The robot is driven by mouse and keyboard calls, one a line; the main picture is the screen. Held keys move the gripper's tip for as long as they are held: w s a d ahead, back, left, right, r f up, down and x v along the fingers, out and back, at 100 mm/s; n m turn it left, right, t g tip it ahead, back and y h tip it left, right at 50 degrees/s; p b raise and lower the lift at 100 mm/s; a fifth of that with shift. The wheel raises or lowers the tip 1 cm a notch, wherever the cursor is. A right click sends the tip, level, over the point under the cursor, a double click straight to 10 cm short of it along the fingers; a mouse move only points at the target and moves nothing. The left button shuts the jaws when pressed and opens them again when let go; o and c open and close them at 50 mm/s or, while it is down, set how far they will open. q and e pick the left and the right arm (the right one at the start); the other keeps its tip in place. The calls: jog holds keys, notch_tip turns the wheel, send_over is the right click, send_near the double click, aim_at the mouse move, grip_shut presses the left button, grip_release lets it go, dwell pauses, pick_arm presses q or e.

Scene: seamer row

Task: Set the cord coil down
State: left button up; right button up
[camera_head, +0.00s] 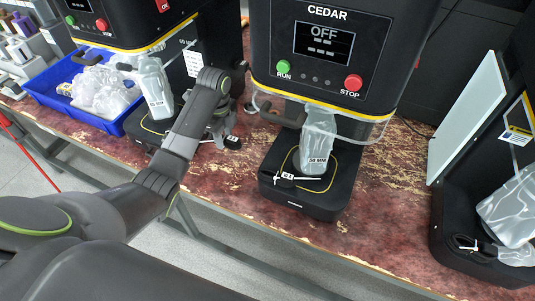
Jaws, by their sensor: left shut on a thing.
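My left arm reaches in from the left to the gap between two seamer machines. My left gripper (222,128) is low over the worktop there, seen from behind and partly covered by its own wrist. It is shut on a small dark bundle with a white tag, which looks like the cord coil (232,142). The coil is at or just above the red worktop (235,178); I cannot tell whether it touches. My right gripper is not in view.
The CEDAR machine (330,45) stands right of the gripper, with a clear pouch (318,135) and a tagged dark item (285,176) on its base. A blue tray (62,104) of clear bags is at left. Another machine base (455,225) is at right. The worktop between bases is bare.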

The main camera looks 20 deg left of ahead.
pick_arm(q)
notch_tip(320, 180, down, 10)
dwell(0.5)
jog(key=shift+f, duration=0.1)
jog(key=o, duration=1.2)
notch_tip(320, 180, up, 12)
jog(key=shift+r, duration=0.15)
